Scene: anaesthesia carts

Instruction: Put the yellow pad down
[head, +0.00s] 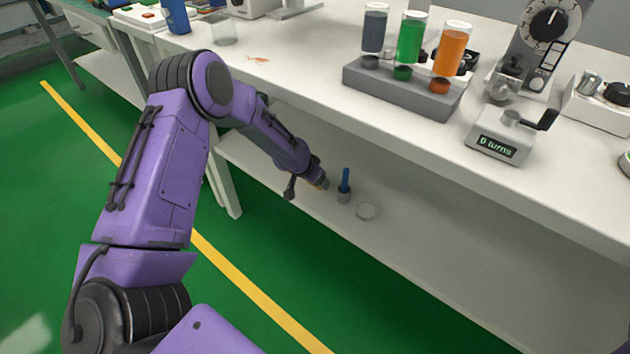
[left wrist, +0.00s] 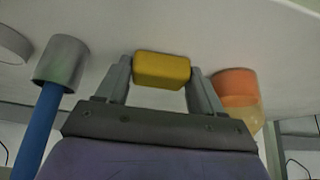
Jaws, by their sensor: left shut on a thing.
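The yellow pad (left wrist: 162,68) is a small rounded block between the two fingers of my left gripper (left wrist: 161,78) in the left wrist view. The gripper is shut on it. In the head view my left arm reaches under the worktop, and the left gripper (head: 321,182) is low over the lower shelf (head: 290,190), left of a blue-handled item. The pad is mostly hidden there by the arm. I cannot tell whether the pad touches the shelf. My right gripper is not in view.
The worktop (head: 300,75) overhangs the arm. The shelf is clear to the right.

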